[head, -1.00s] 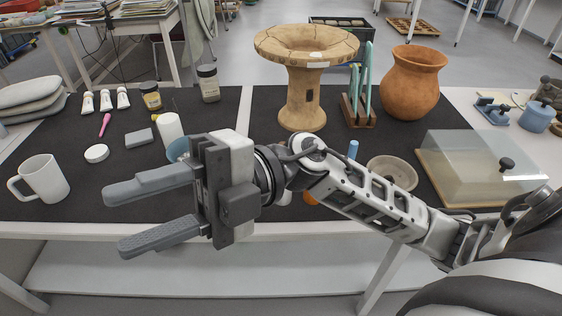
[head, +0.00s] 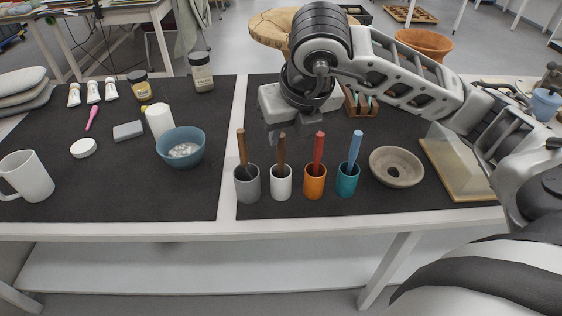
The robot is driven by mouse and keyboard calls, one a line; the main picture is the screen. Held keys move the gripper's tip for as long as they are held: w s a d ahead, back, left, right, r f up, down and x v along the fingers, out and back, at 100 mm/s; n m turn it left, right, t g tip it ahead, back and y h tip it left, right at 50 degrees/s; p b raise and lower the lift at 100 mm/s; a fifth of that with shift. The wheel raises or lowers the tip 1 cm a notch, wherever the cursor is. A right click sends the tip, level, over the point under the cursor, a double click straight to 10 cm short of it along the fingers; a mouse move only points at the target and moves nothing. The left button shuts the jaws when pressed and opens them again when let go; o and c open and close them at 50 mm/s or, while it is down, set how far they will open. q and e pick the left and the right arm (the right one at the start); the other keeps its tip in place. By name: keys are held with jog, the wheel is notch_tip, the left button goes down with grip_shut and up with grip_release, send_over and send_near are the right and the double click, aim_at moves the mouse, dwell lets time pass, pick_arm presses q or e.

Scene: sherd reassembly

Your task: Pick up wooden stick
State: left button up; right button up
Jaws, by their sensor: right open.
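Four cups stand in a row on the dark mat, each with a stick leaning in it. A mid-brown stick (head: 242,147) is in the grey cup (head: 247,186). A darker brown stick (head: 281,151) is in the white cup (head: 281,184). Both look like wood; I cannot tell which one the task names. A red stick (head: 319,148) is in the orange cup (head: 314,184), and a blue stick (head: 354,147) is in the teal cup (head: 346,182). My right gripper (head: 295,134) is open and empty, pointing down above the white and orange cups. My left gripper is not in view.
A blue bowl (head: 181,149) with pale contents stands left of the cups. My right arm partly hides a wooden stand (head: 268,27) and a terracotta pot (head: 425,43).

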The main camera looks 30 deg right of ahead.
aim_at(280, 153)
jog(key=x, duration=0.5)
jog(key=a+x, duration=0.1)
jog(key=x, duration=0.2)
jog(key=shift+w+d+f, duration=0.1)
jog(key=shift+f, duration=0.15)
grip_shut()
